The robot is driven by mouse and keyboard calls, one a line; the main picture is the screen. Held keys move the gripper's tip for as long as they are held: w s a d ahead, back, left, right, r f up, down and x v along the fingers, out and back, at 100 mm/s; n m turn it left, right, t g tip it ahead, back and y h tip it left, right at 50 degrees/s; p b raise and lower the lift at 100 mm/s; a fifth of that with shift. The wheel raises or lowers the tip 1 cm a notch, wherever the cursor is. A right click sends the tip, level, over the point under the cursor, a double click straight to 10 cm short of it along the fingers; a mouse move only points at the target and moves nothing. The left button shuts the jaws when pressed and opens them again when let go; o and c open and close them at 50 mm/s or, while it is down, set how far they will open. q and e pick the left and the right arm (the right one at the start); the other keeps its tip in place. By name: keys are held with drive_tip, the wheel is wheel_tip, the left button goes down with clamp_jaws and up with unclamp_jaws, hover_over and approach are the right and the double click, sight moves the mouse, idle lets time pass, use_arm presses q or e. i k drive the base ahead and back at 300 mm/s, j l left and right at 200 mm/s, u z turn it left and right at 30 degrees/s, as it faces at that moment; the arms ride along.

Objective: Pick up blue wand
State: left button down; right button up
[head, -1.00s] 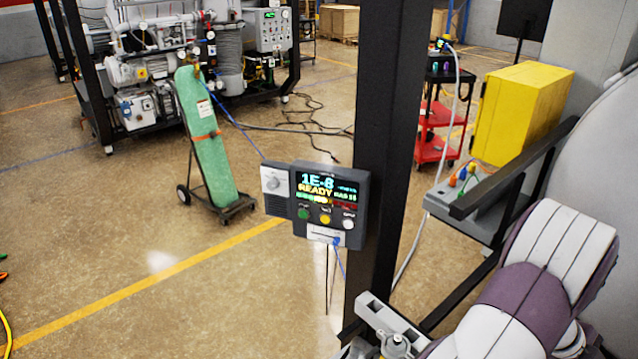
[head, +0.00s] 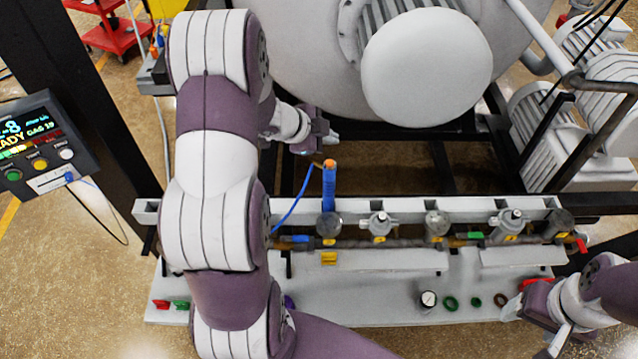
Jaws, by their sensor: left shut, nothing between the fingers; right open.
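The blue wand (head: 329,190) stands upright with an orange tip, its lower end at a round grey fitting on the pipe rail. A blue hose curves down to the left beside it and passes behind my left arm. My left gripper (head: 326,140) is shut and empty, a little above and left of the wand's tip in the picture, apart from it. My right gripper (head: 556,343) is open at the lower right corner, far from the wand, and partly cut off by the frame edge.
Several valves (head: 380,224) line the pipe rail right of the wand. A grey bench (head: 390,300) with small coloured rings and clips lies below. A large pale vessel (head: 428,66) stands behind. A black post (head: 62,80) and display box (head: 40,148) are at left.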

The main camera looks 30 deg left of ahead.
sight(329, 194)
drive_tip(key=i+l+u, duration=0.4)
drive_tip(key=l, duration=0.2)
drive_tip(key=i+l+u, duration=0.25)
drive_tip(key=l+u, duration=0.2)
drive_tip(key=l, duration=0.25)
